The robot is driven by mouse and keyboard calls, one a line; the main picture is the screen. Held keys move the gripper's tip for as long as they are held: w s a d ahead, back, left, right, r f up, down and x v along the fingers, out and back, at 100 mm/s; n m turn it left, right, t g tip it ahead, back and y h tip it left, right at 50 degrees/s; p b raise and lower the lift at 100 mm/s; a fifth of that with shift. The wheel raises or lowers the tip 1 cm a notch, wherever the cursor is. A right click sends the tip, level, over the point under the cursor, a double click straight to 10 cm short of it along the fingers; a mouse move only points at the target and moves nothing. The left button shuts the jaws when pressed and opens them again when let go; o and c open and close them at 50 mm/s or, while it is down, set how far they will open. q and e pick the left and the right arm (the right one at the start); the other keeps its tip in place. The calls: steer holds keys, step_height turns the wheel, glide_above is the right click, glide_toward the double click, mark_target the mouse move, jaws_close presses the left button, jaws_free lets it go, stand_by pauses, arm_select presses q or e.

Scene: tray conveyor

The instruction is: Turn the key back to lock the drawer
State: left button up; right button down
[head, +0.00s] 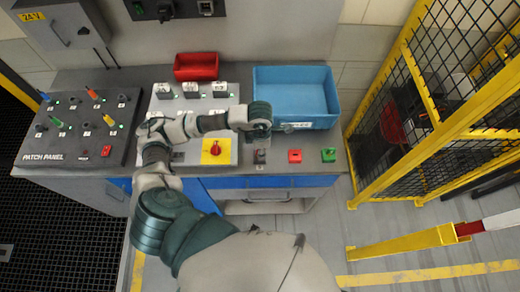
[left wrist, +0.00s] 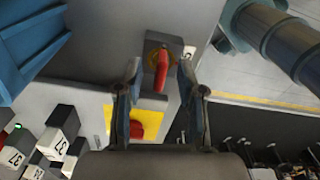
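The key with a red grip (left wrist: 162,70) stands in a brass-coloured lock disc on a small grey key box (left wrist: 154,47). The key box also shows in the head view (head: 260,158) at the table's front edge, partly under my wrist. My left gripper (left wrist: 160,68) is open, with one finger on each side of the key; I cannot tell whether either finger touches it. Below the blue front of the table, a pale drawer or shelf with a handle (head: 268,195) shows; I cannot tell how far out it is. My right gripper is not in view.
A red rotary switch on a yellow plate (head: 214,150) is left of the key box. Red (head: 295,156) and green (head: 328,155) button boxes are to its right. A blue bin (head: 296,96) and a red bin (head: 196,66) stand behind. A yellow fence (head: 388,105) is at right.

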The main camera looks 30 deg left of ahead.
arm_select(q)
step_height(320, 180, up, 11)
steer(key=shift+f, duration=0.15)
